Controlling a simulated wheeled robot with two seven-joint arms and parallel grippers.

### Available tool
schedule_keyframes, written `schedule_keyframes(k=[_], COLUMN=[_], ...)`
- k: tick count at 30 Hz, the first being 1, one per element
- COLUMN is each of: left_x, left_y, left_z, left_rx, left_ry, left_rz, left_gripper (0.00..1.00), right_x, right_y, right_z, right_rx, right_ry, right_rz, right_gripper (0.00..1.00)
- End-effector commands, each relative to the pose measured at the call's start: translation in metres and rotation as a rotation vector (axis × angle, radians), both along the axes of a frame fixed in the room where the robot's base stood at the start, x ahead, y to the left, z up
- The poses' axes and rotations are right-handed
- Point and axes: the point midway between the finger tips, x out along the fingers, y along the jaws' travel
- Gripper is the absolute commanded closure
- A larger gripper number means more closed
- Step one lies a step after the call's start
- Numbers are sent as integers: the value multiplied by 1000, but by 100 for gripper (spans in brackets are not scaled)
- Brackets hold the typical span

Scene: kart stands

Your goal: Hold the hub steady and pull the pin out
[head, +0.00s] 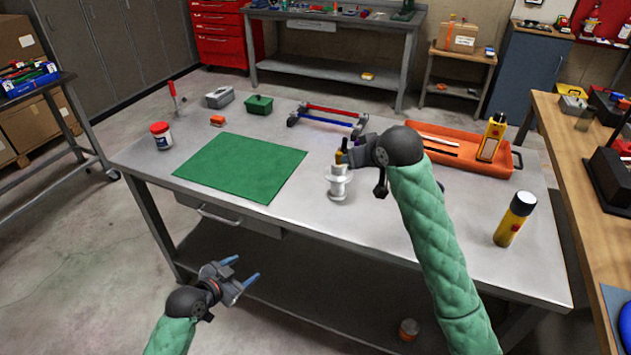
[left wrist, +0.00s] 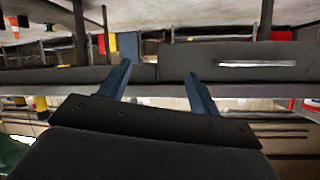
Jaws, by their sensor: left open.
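The white spool-shaped hub (head: 338,184) stands on the grey table, right of the green mat. My right gripper (head: 346,157) is just above the hub, its jaws mostly hidden by its own wrist. A small dark and yellowish piece shows at its jaws; I cannot tell whether it is the pin or whether it is gripped. My left gripper (head: 242,270) is open and empty, low in front of the table's front edge, well away from the hub. In the left wrist view its two blue fingers (left wrist: 160,80) are spread with nothing between them.
The green mat (head: 240,168) lies left of the hub. A red-and-blue frame (head: 330,117) stands behind it. An orange tray (head: 455,152) and a yellow-black can (head: 513,220) are to the right. A drawer (head: 230,216) hangs under the table's front edge.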

Motion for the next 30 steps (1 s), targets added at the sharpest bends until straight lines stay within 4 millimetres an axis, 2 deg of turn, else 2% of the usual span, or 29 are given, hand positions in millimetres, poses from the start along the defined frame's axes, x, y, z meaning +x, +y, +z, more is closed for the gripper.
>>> schedule_keyframes(k=[1,3,6,10,21,30], left_x=[18,39,65,94,161,199], left_y=[8,14,15,7,-49,-106], left_z=[17,40,64,86,124,147], left_rx=[-3,-14,-42,-89,-235,-290], left_ry=[-63,-141,-210,-248,-200,-95], left_rz=[-4,-11,-23,-45,-147,-264], left_gripper=[37,37,37,37,37,37], right_x=[0,0,0,0,0,0], right_y=[0,0,0,0,0,0], right_z=[0,0,0,0,0,0], right_rx=[0,0,0,0,0,0], right_ry=[0,0,0,0,0,0], right_rz=[0,0,0,0,0,0], right_gripper=[64,64,64,64,64,64])
